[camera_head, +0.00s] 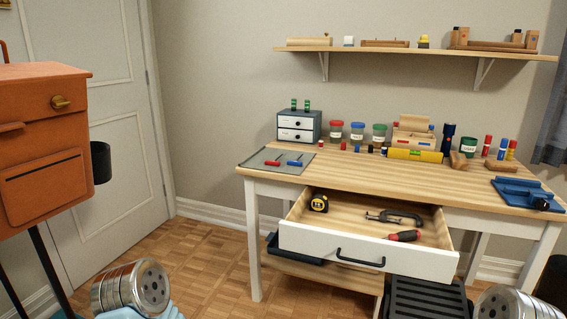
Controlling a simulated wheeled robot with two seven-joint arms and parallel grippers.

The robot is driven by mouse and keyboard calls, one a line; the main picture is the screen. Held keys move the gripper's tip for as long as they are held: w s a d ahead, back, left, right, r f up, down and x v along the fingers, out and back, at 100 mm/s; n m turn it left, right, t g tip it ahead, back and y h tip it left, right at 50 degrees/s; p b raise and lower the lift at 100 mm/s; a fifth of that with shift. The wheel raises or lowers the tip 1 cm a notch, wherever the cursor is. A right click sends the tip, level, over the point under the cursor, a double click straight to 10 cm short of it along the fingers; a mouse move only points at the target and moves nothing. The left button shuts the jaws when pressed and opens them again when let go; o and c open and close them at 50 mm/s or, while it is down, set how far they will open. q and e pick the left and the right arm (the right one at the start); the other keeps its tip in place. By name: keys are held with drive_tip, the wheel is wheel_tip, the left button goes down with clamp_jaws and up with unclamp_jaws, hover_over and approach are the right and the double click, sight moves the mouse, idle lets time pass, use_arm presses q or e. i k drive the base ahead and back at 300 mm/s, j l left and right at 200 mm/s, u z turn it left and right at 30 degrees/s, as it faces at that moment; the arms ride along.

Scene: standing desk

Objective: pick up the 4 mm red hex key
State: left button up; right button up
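A small red-handled tool (272,163), which looks like the red hex key, lies on the grey mat (262,155) at the left end of the desk. A blue-handled tool (295,163) lies just right of it on the same mat. Both are too small to read any size marking. Neither of my grippers is in view; only metal parts of my arms show at the bottom left and bottom right edges, well away from the desk top.
The desk drawer (340,253) is pulled open, holding a tape measure (319,203), a clamp (393,217) and a red-black screwdriver (404,236). A small drawer box (299,127) stands behind the mat. A blue vise (527,195) sits at right. The desk's front middle (400,175) is clear.

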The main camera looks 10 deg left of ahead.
sight(271, 162)
drive_tip(key=i+j+z, duration=0.9)
drive_tip(key=i+j, duration=0.1)
drive_tip(key=j, duration=0.05)
